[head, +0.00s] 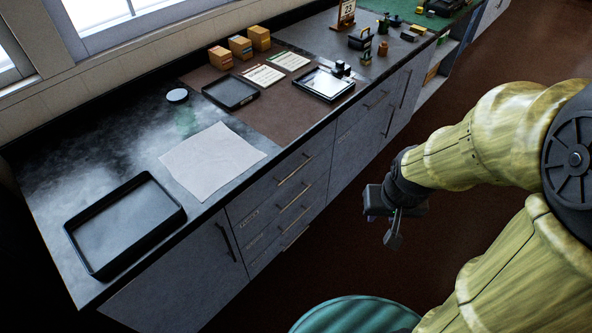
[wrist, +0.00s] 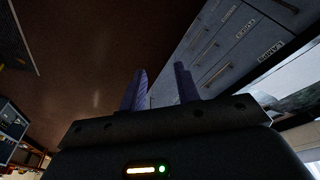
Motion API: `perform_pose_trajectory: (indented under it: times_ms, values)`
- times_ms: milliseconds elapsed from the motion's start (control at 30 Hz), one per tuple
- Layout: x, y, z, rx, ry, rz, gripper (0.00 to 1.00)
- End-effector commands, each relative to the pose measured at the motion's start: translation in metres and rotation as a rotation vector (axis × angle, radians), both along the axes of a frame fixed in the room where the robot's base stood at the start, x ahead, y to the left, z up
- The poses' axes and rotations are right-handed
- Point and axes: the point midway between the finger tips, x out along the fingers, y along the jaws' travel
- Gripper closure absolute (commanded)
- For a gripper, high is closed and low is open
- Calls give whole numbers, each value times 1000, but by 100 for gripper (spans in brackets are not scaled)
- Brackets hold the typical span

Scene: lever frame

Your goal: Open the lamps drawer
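A stack of grey drawers (head: 268,205) with bar handles is set in the front of the counter, and all its fronts look flush and shut. Small labels (head: 249,217) sit on the fronts, too small to read in the head view.
The counter carries a black tray (head: 125,262), a white sheet (head: 212,160), several small boxes (head: 240,47) and a smaller tray (head: 230,105). A cabinet door with an upright handle (head: 226,242) is left of the drawers. A teal round object (head: 355,315) is at the bottom. Brown floor lies before the counter.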

Motion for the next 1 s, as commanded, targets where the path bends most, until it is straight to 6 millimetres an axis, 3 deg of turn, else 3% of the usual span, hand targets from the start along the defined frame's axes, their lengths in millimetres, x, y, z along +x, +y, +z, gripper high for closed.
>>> perform_pose_trajectory:
  times_ms: [167,500,700,1000]
  values:
    - [29,1,-34,-28,-82,87,68]
    - [140,14,-135,-210,-456,462,68]
    - [191,31,-188,-362,-686,686,68]
    - [236,67,-262,-631,-1041,979,68]
